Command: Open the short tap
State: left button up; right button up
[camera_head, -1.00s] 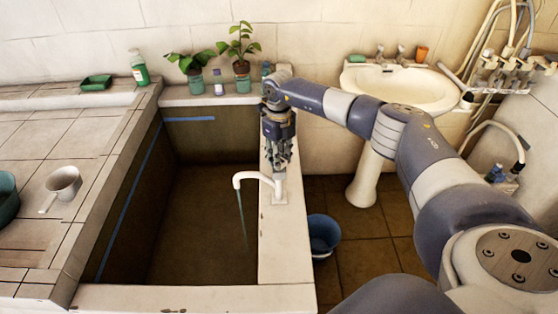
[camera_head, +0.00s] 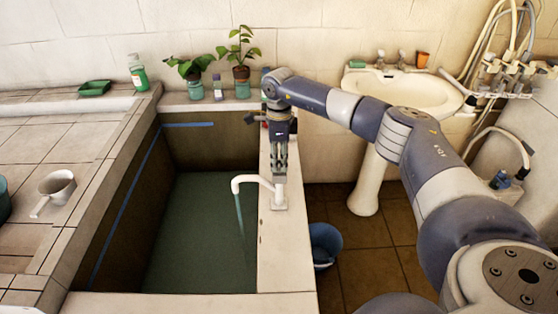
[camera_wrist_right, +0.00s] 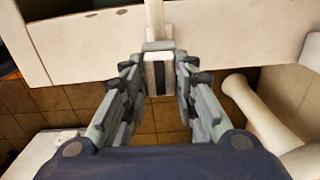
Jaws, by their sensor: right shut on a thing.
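The short white tap (camera_head: 279,195) stands on the right rim of the deep basin (camera_head: 288,262), and its curved spout points left over the basin. A stream of water (camera_head: 239,215) runs from the spout, and greenish water (camera_head: 195,235) covers the basin floor. My right gripper (camera_head: 279,170) points down onto the tap's top and is shut on it, hiding the handle in the head view. In the right wrist view, my right gripper's fingers (camera_wrist_right: 158,75) stand on either side of the pale tap top (camera_wrist_right: 158,46). My left gripper is not in view.
A blue bucket (camera_head: 324,244) stands on the floor right of the basin. A white pedestal sink (camera_head: 410,90) is behind my right arm. Potted plants (camera_head: 241,72) and bottles line the back ledge. A white dipper (camera_head: 56,188) sits on the tiled counter left.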

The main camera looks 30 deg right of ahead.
aim_at(279, 161)
jog(key=shift+r+n, duration=0.15)
jog(key=shift+n, duration=0.15)
jog(key=o, duration=1)
jog(key=shift+o, duration=0.2)
notch_tip(279, 161, up, 12)
dwell(0.5)
